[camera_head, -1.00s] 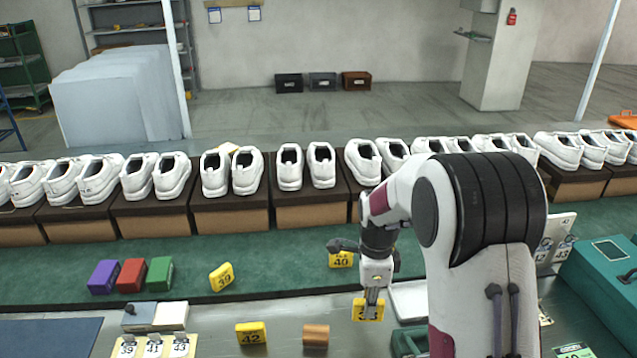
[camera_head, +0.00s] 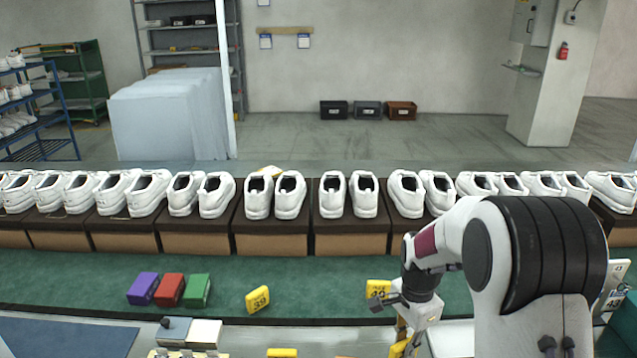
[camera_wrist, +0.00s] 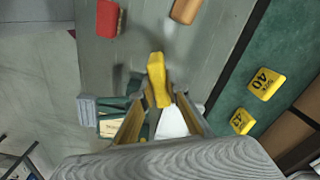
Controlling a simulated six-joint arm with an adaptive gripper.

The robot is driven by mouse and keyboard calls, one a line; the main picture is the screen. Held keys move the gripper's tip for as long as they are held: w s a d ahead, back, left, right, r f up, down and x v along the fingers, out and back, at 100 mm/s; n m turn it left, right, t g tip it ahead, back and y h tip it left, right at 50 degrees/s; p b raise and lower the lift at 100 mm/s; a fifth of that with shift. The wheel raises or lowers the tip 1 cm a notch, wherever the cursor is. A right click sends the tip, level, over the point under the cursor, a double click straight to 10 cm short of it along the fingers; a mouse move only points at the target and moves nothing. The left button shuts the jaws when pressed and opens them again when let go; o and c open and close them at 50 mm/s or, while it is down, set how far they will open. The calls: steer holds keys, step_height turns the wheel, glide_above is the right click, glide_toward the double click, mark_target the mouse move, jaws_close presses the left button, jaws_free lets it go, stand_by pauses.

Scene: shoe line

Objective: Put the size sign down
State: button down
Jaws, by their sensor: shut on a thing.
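My gripper (camera_wrist: 158,112) is shut on a yellow size sign (camera_wrist: 158,79), which sticks out beyond the fingertips in the wrist view. The grey table surface lies below it; I cannot tell whether the sign touches it. In the head view the held sign (camera_head: 401,345) is low, near the bottom edge, partly hidden by my gripper, its number unreadable. Yellow sign 39 (camera_head: 257,299) stands on the green belt. Sign 40 (camera_head: 378,289) is also there, just behind my gripper. The wrist view shows a further yellow sign (camera_wrist: 242,121) beside sign 40 (camera_wrist: 266,83).
White shoes on brown boxes (camera_head: 351,238) line the back of the belt. Purple (camera_head: 143,289), red (camera_head: 169,290) and green (camera_head: 196,290) blocks sit at the belt's left. Another yellow sign (camera_head: 282,353) is cut off at the bottom. Bare table shows around the held sign.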

steer(key=s+a+f+n, duration=0.1)
steer(key=s+a+n, duration=0.1)
steer(key=s+n, duration=0.6)
steer(key=n, duration=0.5)
stand_by(0.4)
steer(key=shift+f, duration=0.1)
steer(key=w, duration=0.2)
steer(key=w+r, duration=0.1)
steer(key=w, duration=0.1)
steer(key=w+d+r, duration=0.1)
steer(key=w, duration=0.2)
steer(key=shift+r, duration=0.25)
steer(key=shift+s, duration=0.15)
